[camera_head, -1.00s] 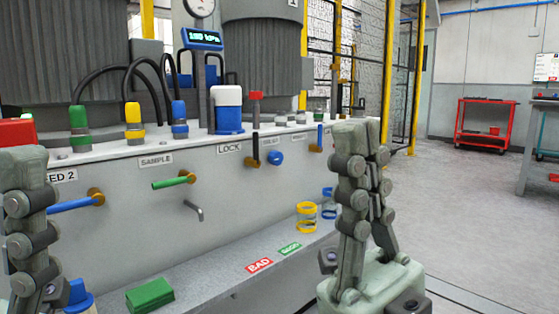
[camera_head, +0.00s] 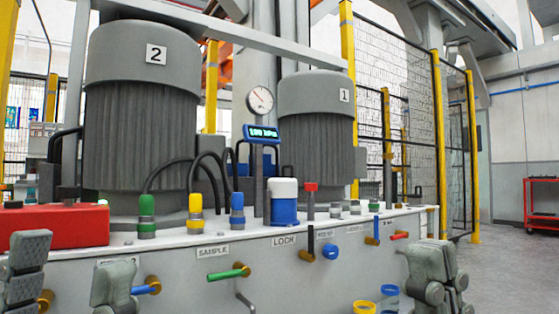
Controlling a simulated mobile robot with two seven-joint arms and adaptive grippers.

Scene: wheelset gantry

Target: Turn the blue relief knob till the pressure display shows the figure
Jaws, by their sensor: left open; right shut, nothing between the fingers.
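The blue relief knob (camera_head: 331,252) sits on the front face of the grey bench, right of the LOCK label and beside a dark lever. The pressure display (camera_head: 262,134) is a small blue box with lit figures on a post; its figures are too small to read surely. A round dial gauge (camera_head: 260,100) is above it. My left gripper (camera_head: 68,280) is at the lower left, its two fingers spread apart, empty and far from the knob. My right gripper (camera_head: 436,275) is at the lower right, fingers together, empty, right of the knob and apart from it.
Green (camera_head: 147,215), yellow (camera_head: 195,213) and blue (camera_head: 237,211) hose couplings stand on the bench top. A blue and white canister (camera_head: 284,201) stands behind the LOCK label. A green-handled valve (camera_head: 229,273) juts from the front. A red box (camera_head: 55,227) is at left.

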